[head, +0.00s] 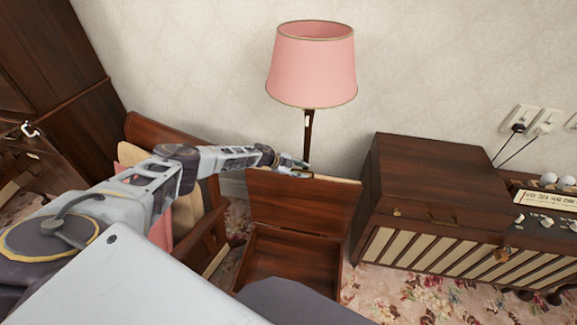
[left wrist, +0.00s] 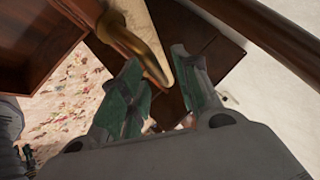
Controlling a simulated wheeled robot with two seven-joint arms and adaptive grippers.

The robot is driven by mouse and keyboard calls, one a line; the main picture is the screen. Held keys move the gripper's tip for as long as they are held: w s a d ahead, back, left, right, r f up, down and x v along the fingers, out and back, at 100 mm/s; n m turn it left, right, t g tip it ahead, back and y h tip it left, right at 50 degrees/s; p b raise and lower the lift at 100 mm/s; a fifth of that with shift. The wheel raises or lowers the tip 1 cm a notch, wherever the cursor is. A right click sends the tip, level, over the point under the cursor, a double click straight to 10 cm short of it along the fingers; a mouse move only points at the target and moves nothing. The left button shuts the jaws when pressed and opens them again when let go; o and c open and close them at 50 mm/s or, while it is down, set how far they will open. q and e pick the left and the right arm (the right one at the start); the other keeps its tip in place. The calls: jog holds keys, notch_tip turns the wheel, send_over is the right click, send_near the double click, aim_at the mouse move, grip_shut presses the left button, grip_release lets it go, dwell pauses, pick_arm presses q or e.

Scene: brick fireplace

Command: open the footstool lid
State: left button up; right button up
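The footstool is a dark wooden box (head: 288,262) on the carpet, open at the top, in the middle of the head view. Its lid (head: 310,207) stands raised at the back, with its wooden underside facing me. My left gripper (head: 294,165) is at the lid's upper edge. In the left wrist view its two green-padded fingers (left wrist: 163,75) are apart. A curved brass-coloured piece (left wrist: 132,42) reaches between them; I cannot tell whether they touch it. The open box (left wrist: 35,40) shows at upper left there. My right gripper is in neither view.
A pink-shaded lamp (head: 312,68) stands behind the lid, close to my left gripper. A wooden chair (head: 165,135) is at left, under my left arm. A wooden cabinet (head: 425,180) stands right of the footstool. Floral carpet (head: 385,290) is clear at front right.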

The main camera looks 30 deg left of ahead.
pick_arm(q)
jog(key=v, duration=1.1)
jog(key=shift+s+a+r, duration=0.2)
jog(key=shift+r, duration=0.05)
dwell(0.5)
dwell(0.4)
